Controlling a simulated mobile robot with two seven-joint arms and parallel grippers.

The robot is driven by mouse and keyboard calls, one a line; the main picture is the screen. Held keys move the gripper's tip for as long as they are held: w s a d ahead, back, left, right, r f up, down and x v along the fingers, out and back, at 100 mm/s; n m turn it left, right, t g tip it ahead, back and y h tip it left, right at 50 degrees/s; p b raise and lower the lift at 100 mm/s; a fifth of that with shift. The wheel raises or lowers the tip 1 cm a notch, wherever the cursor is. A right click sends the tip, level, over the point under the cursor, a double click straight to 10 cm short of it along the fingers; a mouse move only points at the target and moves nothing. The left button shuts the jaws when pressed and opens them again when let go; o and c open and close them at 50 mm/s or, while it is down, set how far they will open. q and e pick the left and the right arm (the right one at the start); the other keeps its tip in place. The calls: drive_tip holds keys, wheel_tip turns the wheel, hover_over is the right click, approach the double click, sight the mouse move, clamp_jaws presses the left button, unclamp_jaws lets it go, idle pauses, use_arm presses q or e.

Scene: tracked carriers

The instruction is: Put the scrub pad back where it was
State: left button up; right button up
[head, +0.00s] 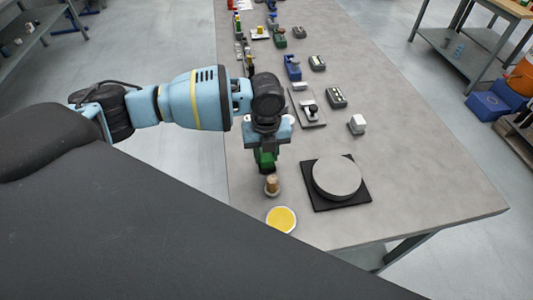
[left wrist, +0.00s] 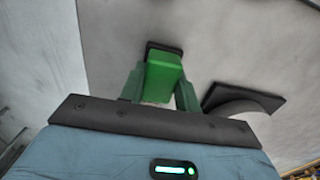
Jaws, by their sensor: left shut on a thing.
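My left gripper (head: 267,168) is shut on a green block with a dark far end, which I take to be the scrub pad. The block shows better between the dark green fingers in the left wrist view (left wrist: 163,77). In the head view the wrist and fingers hide most of it. The gripper points down over the table's near left part, just behind a small tan cylinder (head: 272,184). I cannot tell whether the block touches the table. My right gripper is not in view.
A round grey plate (head: 337,177) on a black square base (head: 354,199) stands right of the gripper. A yellow-topped round dish (head: 281,219) sits near the front edge. Several small carriers, one of them blue (head: 292,67), line the table (head: 420,180) farther back. The table's right side is clear.

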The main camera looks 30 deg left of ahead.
use_arm(q)
drive_tip(key=shift+f, duration=0.3)
drive_tip(key=shift+f, duration=0.2)
drive_tip(key=o, duration=0.9)
drive_tip(key=shift+o, duration=0.2)
wheel_tip(320, 180, up, 12)
drive_tip(key=shift+r, duration=0.25)
